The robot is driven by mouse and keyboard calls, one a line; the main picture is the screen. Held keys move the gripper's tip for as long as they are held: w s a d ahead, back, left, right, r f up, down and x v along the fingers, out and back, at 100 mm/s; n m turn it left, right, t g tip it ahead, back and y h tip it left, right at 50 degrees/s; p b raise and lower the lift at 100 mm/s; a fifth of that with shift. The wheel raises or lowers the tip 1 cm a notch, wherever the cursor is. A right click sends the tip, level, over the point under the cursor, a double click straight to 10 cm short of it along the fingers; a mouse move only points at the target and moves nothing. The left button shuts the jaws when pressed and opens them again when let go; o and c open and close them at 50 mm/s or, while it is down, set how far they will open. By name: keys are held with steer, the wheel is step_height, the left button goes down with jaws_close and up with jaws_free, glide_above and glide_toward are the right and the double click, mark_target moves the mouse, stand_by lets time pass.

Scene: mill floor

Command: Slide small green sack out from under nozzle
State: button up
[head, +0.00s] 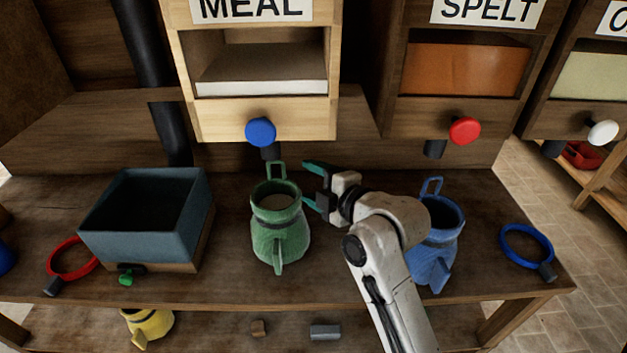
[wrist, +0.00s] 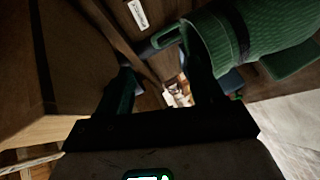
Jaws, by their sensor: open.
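The small green sack (head: 279,240) stands upright on the bench below the MEAL bin, with its mouth open upward, a loop at the back and a tab at the front. The dark nozzle (head: 271,152) is just above and behind its mouth. My gripper (head: 313,186) is open at the sack's right side, near its rim, fingers pointing left. I cannot tell whether it touches the sack. In the wrist view the green sack (wrist: 265,30) fills the upper right, beside and beyond the right finger. Nothing is clearly held between the fingers (wrist: 163,80).
A blue sack (head: 440,238) stands right of my arm, partly hidden by it. A dark blue box (head: 150,247) stands to the left. A red ring (head: 68,272) and a blue ring (head: 527,246) lie at the sides. The bench front edge is close to the sack.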

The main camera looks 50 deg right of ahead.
mark_target(284, 169)
steer(key=p+x, duration=0.2)
steer(key=x, duration=0.8)
steer(key=shift+w+f, duration=0.15)
steer(key=shift+w, duration=0.2)
steer(key=shift+c, duration=0.3)
jaws_close()
steer(key=shift+s+f, duration=0.1)
stand_by(0.7)
